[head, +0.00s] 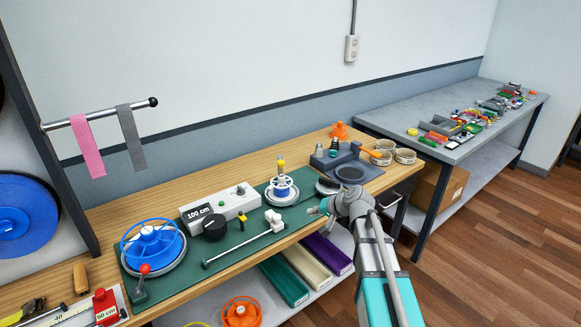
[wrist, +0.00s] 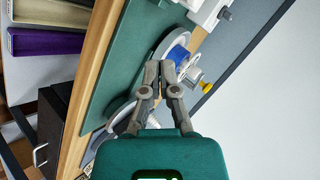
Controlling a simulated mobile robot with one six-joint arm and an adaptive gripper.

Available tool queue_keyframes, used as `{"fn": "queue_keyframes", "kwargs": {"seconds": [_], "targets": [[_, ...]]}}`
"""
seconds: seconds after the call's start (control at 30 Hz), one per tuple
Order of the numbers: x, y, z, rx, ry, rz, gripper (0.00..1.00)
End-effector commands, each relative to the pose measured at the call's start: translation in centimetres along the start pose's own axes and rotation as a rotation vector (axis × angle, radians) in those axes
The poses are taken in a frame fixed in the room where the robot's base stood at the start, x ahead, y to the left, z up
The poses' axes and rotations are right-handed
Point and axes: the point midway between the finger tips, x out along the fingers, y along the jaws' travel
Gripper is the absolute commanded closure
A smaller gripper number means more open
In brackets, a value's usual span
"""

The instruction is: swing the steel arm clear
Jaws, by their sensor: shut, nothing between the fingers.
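A thin steel arm (head: 240,250) lies low across the green mat, with a dark end at left and a white block (head: 273,219) at its right end. A second steel bar (head: 85,120) with a black knob sticks out from the wall panel, carrying a pink strap (head: 87,146) and a grey strap (head: 131,138). I cannot tell which the task means. My gripper (head: 317,209) is over the mat's right end, right of the white block and apart from both bars. In the wrist view my gripper (wrist: 160,68) is shut and empty, its tips close to a white-and-blue reel (wrist: 179,56).
A counter box marked 100 cm (head: 220,205) stands behind the low arm. A blue wheel (head: 152,245) and red-knobbed lever (head: 142,276) stand left; the white-and-blue reel (head: 282,187) with yellow knob stands behind. A grey fixture (head: 345,160) is at right.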

Motion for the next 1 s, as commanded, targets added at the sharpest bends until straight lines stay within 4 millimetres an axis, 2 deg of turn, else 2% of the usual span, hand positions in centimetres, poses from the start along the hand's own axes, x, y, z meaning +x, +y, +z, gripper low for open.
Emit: {"fn": "queue_keyframes", "kwargs": {"seconds": [0.03, 0.2, 0.5, 0.7, 1.0], "targets": [[0.6, -0.3, -1.5, 0.023, 0.028, -0.039, 1.0], [1.2, -1.7, -5.8, 0.111, 0.128, -0.176, 1.0], [1.2, -3.0, -12.7, 0.274, 0.285, -0.38, 1.0], [0.8, -3.2, -15.1, 0.342, 0.342, -0.451, 1.0], [0.6, -3.3, -15.7, 0.361, 0.358, -0.469, 1.0]]}}
